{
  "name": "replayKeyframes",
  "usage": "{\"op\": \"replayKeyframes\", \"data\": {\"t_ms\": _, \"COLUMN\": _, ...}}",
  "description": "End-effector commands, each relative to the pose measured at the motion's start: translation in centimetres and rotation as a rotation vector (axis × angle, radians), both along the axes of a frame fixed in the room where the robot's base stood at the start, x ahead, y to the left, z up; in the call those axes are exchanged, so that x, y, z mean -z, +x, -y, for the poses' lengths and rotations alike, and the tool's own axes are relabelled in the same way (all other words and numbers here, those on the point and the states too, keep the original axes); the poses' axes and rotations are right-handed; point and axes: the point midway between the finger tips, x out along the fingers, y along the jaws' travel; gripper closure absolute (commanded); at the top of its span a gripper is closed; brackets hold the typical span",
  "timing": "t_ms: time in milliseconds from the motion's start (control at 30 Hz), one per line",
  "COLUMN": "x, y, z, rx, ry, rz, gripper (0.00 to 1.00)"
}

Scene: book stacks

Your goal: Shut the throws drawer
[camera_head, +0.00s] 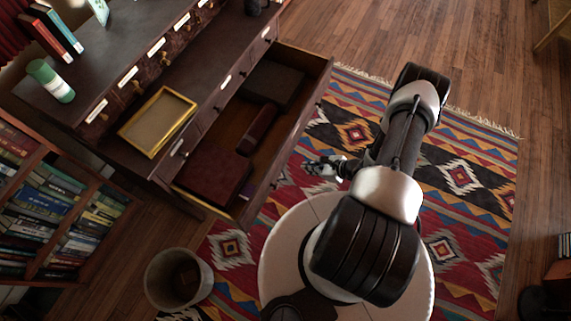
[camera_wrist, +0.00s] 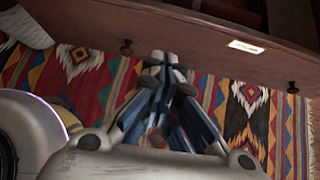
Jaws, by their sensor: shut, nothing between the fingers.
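A long dark wooden drawer (camera_head: 287,140) stands pulled out from the desk in the head view, with dark red and black items inside. I take it as the throws drawer; its label is too small to read. In the wrist view its front (camera_wrist: 200,28) crosses the top, with a pale label (camera_wrist: 246,47) between a left knob (camera_wrist: 126,47) and a right knob (camera_wrist: 292,88). My gripper (camera_head: 312,165) is in front of the drawer front, shut and empty. Its fingertips (camera_wrist: 165,60) show near the front's lower edge, right of the left knob. I cannot tell whether they touch.
The desk (camera_head: 185,75) holds a gold-framed tray (camera_head: 158,122), a green-and-white cylinder (camera_head: 50,80) and small labelled drawers. A bin (camera_head: 178,278) stands on the floor at lower left, near a bookcase (camera_head: 50,200).

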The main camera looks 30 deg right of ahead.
Motion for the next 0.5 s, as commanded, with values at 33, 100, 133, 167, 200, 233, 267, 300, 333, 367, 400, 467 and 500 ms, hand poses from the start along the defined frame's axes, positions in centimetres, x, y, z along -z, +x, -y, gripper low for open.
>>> {"op": "replayKeyframes", "data": {"t_ms": 33, "x": 0.9, "y": 0.5, "z": -0.6, "rx": -0.007, "ry": 0.001, "rz": -0.001, "gripper": 1.0}}
{"op": "replayKeyframes", "data": {"t_ms": 100, "x": 1.9, "y": 1.3, "z": -1.3, "rx": -0.009, "ry": 0.001, "rz": -0.001, "gripper": 1.0}}
{"op": "replayKeyframes", "data": {"t_ms": 133, "x": 2.4, "y": 1.7, "z": -1.6, "rx": -0.008, "ry": 0.001, "rz": 0.001, "gripper": 1.0}}
{"op": "replayKeyframes", "data": {"t_ms": 167, "x": 2.8, "y": 2.1, "z": -1.9, "rx": -0.009, "ry": 0.001, "rz": 0.001, "gripper": 1.0}}
{"op": "replayKeyframes", "data": {"t_ms": 200, "x": 3.5, "y": 2.6, "z": -2.3, "rx": -0.009, "ry": 0.001, "rz": 0.001, "gripper": 1.0}}
{"op": "replayKeyframes", "data": {"t_ms": 233, "x": 3.9, "y": 3.0, "z": -2.6, "rx": -0.009, "ry": 0.001, "rz": 0.001, "gripper": 1.0}}
{"op": "replayKeyframes", "data": {"t_ms": 267, "x": 4.4, "y": 3.4, "z": -2.9, "rx": -0.009, "ry": 0.001, "rz": 0.001, "gripper": 1.0}}
{"op": "replayKeyframes", "data": {"t_ms": 300, "x": 5.0, "y": 3.9, "z": -3.2, "rx": -0.008, "ry": 0.0, "rz": 0.001, "gripper": 1.0}}
{"op": "replayKeyframes", "data": {"t_ms": 333, "x": 5.4, "y": 4.2, "z": -3.5, "rx": -0.009, "ry": 0.001, "rz": 0.001, "gripper": 1.0}}
{"op": "replayKeyframes", "data": {"t_ms": 367, "x": 5.8, "y": 4.5, "z": -3.8, "rx": -0.009, "ry": 0.0, "rz": 0.0, "gripper": 1.0}}
{"op": "replayKeyframes", "data": {"t_ms": 400, "x": 6.3, "y": 5.0, "z": -4.2, "rx": -0.008, "ry": 0.0, "rz": 0.0, "gripper": 1.0}}
{"op": "replayKeyframes", "data": {"t_ms": 467, "x": 6.1, "y": 5.9, "z": -4.7, "rx": -0.009, "ry": -0.001, "rz": 0.002, "gripper": 1.0}}
{"op": "replayKeyframes", "data": {"t_ms": 500, "x": 6.0, "y": 6.4, "z": -5.1, "rx": -0.009, "ry": 0.0, "rz": 0.001, "gripper": 1.0}}
